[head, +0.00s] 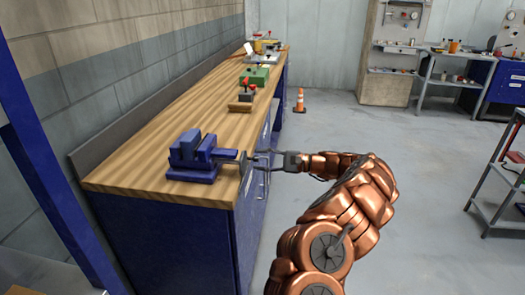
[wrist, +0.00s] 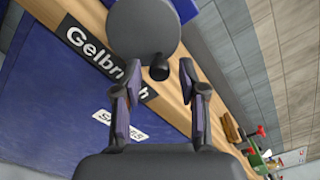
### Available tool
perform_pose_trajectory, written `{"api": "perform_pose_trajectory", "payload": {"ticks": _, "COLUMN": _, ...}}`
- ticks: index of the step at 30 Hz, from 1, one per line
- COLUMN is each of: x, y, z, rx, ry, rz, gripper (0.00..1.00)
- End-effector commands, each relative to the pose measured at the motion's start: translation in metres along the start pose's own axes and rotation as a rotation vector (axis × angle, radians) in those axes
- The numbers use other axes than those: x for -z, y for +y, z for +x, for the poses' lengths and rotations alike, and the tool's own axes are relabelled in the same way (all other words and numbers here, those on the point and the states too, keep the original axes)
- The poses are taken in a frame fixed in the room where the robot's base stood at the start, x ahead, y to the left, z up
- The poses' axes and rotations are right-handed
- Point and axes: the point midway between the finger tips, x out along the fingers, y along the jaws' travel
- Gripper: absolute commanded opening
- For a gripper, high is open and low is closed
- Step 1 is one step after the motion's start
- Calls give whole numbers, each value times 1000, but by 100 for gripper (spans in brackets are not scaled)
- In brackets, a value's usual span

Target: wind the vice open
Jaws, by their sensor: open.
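The blue vice (head: 192,152) sits on the near end of the wooden bench, with its screw end pointing right, past the bench's front edge. In the wrist view a round grey disc (wrist: 145,28) with a small dark knob (wrist: 158,70) fills the top middle. My gripper (head: 262,161) is at the vice's screw end, just off the bench edge. In the wrist view my gripper (wrist: 159,80) is open. The knob lies between its two fingertips, with a visible gap on each side. How far the vice jaws are apart cannot be told.
The wooden bench (head: 150,160) runs along the wall on blue cabinets. A red-topped item (head: 246,92) and a green box (head: 256,75) stand further along it. An orange cone (head: 299,102) is on the floor beyond. The floor right of my arm is clear up to a grey cart (head: 492,212).

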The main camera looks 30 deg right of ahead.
Motion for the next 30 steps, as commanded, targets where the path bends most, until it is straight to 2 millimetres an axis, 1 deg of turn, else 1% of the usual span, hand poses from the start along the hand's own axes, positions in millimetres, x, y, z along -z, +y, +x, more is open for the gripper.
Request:
{"api": "perform_pose_trajectory", "payload": {"ticks": 1, "x": -2, "y": -3, "z": 0, "rx": -1, "ry": 0, "rz": 30, "gripper": 42}}
{"api": "perform_pose_trajectory", "payload": {"ticks": 8, "x": -1, "y": -1, "z": 0, "rx": 0, "ry": 0, "rz": 99, "gripper": 42}}
{"api": "perform_pose_trajectory", "payload": {"ticks": 15, "x": -3, "y": -4, "z": 0, "rx": 0, "ry": 1, "rz": 303, "gripper": 42}}
{"api": "perform_pose_trajectory", "payload": {"ticks": 21, "x": -1, "y": -1, "z": 0, "rx": 0, "ry": 1, "rz": 453, "gripper": 42}}
{"api": "perform_pose_trajectory", "payload": {"ticks": 30, "x": 0, "y": 2, "z": 0, "rx": 2, "ry": 1, "rz": 472, "gripper": 42}}
